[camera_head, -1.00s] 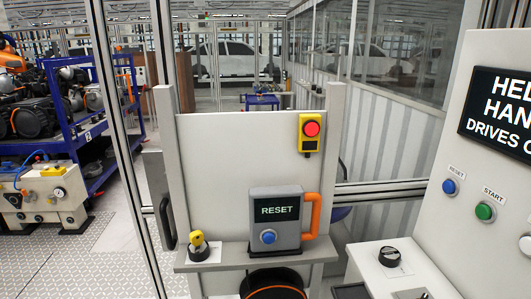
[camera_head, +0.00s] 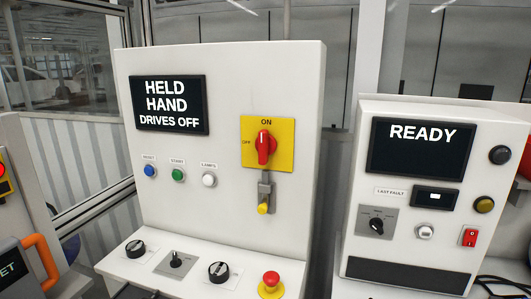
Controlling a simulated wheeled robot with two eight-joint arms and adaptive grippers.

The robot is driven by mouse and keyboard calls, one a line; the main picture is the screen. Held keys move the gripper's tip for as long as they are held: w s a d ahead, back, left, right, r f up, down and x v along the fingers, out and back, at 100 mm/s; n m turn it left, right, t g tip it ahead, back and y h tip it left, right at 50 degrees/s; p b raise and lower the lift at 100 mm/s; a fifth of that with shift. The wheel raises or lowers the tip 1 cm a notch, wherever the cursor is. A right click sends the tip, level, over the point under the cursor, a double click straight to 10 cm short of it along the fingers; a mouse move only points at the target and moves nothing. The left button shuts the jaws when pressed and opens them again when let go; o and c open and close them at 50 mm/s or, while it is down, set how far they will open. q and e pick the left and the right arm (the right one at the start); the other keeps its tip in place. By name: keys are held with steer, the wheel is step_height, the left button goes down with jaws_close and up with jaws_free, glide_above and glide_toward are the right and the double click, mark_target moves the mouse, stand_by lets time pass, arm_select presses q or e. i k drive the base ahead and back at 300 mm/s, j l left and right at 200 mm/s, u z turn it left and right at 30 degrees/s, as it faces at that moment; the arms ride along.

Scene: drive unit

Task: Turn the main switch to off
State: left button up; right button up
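The main switch is a red rotary handle (camera_head: 265,147) on a yellow plate (camera_head: 284,133), mounted on the upright panel of the white control cabinet (camera_head: 222,70). The plate reads ON at the top and OFF at the left. The handle stands upright, in line with ON. Below it hangs a grey hasp with a yellow piece (camera_head: 264,208) at its lower end. The cabinet display (camera_head: 170,104) reads HELD, HAND, DRIVES OFF. Neither of my grippers shows in this view.
Blue, green and white buttons (camera_head: 208,180) sit left of the switch. The sloped desk below has black knobs (camera_head: 218,271) and a red emergency stop (camera_head: 270,280). A second cabinet (camera_head: 480,135) reading READY stands at right. A panel with an orange handle (camera_head: 41,262) is at left.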

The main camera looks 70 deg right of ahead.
mark_target(266, 144)
steer(key=j+z, duration=0.1)
steer(key=z, duration=2.25)
steer(key=i+l+z, duration=0.15)
steer(key=z, duration=0.25)
